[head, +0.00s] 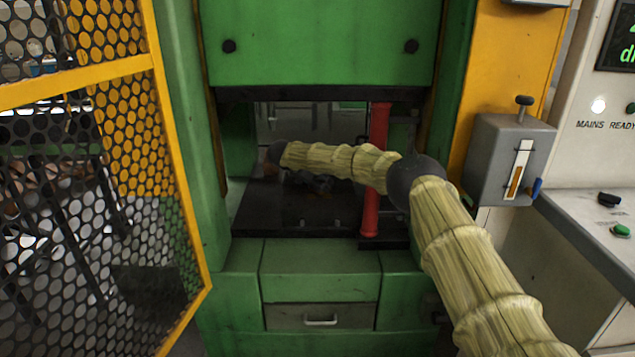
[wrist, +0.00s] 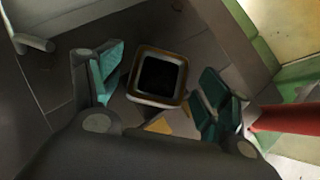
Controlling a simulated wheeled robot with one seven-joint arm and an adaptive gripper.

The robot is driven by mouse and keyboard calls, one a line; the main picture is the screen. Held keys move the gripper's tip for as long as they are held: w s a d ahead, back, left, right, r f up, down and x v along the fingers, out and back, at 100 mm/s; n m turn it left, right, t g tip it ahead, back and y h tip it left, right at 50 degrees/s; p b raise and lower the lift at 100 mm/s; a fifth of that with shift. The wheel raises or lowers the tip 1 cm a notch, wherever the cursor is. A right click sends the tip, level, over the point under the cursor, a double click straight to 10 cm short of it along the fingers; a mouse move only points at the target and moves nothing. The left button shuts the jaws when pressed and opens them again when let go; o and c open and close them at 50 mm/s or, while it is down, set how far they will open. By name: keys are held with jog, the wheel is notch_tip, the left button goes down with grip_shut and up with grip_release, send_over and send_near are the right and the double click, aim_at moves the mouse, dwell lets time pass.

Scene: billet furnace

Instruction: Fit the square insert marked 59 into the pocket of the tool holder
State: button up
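In the wrist view, a square piece (wrist: 136,84) with a pale, tan-edged rim and a dark square middle lies between and beyond my fingers. I cannot tell whether it is the insert or the holder's pocket; no number 59 is readable. My gripper (wrist: 158,88) is open, with teal pads on both sides of this piece and a visible gap at the right pad. In the head view, my arm reaches into the press opening, and the gripper end is dark and hard to make out. A dark, unclear shape (head: 320,184) lies on the press bed below my forearm.
The dark press bed (head: 285,215) lies inside a green frame. A red post (head: 376,170) stands at its right, close to my arm; it also shows in the wrist view (wrist: 285,119). A yellow mesh guard (head: 100,170) stands at left, a grey lever box (head: 510,160) at right.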

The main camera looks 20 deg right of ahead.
jog(key=shift+r, duration=0.1)
jog(key=shift+r, duration=0.25)
jog(key=v, duration=1.2)
jog(key=shift+f, duration=0.15)
